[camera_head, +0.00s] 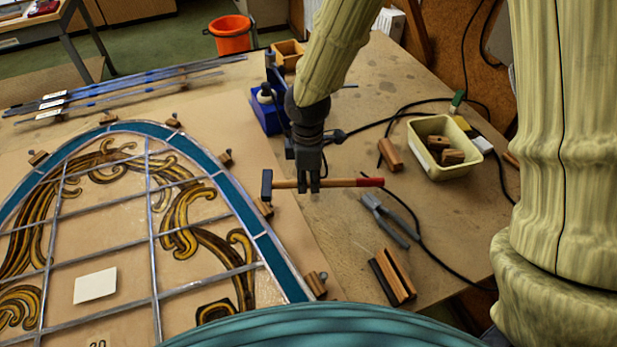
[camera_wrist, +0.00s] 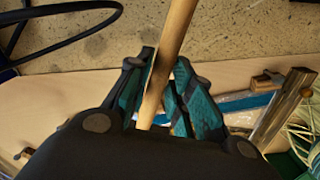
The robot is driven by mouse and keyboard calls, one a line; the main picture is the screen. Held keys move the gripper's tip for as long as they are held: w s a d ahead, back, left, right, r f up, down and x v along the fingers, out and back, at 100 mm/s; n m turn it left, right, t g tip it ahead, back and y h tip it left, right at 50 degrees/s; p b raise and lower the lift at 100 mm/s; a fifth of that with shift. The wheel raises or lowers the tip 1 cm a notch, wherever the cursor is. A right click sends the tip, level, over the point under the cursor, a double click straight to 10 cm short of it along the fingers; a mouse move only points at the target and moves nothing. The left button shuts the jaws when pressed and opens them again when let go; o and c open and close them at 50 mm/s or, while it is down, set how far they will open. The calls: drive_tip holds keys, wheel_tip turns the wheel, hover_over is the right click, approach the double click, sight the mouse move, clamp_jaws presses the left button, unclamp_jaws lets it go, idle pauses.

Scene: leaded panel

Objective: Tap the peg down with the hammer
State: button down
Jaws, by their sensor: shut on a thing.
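My gripper (camera_head: 309,188) is shut on the hammer's wooden handle (camera_head: 335,183), around its middle. The hammer lies roughly level, with its dark head (camera_head: 267,186) to the left and its red grip end (camera_head: 370,182) to the right. In the wrist view the handle (camera_wrist: 174,45) runs up between my gripper's fingers (camera_wrist: 160,98). Small wooden blocks with pegs stand along the panel's edge: one (camera_head: 264,207) just below the hammer head in the picture, one (camera_head: 225,157) further up, one (camera_head: 317,283) lower down. I cannot tell which peg is meant, nor the hammer's exact height.
The leaded panel (camera_head: 150,240) fills the left of the table. Pliers (camera_head: 390,219), wooden blocks (camera_head: 395,275) and a cream tub (camera_head: 440,146) lie to the right. A blue stand (camera_head: 266,115) and a black cable (camera_head: 385,127) are behind my gripper.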

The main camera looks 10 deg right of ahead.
wheel_tip(320, 180, down, 3)
drive_tip(key=shift+f+b, duration=0.1)
drive_tip(key=shift+b, duration=0.75)
drive_tip(key=shift+w, duration=0.1)
drive_tip(key=shift+s+r+p, duration=0.15)
drive_tip(key=shift+r+p, duration=0.55)
drive_tip(key=shift+r, duration=0.1)
drive_tip(key=shift+s+r+p, duration=0.1)
drive_tip(key=shift+r+p, duration=0.6)
drive_tip(key=shift+r, duration=0.05)
drive_tip(key=shift+w+f, duration=0.1)
drive_tip(key=shift+w, duration=0.05)
wheel_tip(320, 180, down, 3)
drive_tip(key=shift+f+b, duration=0.2)
drive_tip(key=shift+b, duration=0.5)
drive_tip(key=shift+r+p, duration=1.35)
drive_tip(key=shift+r, duration=0.2)
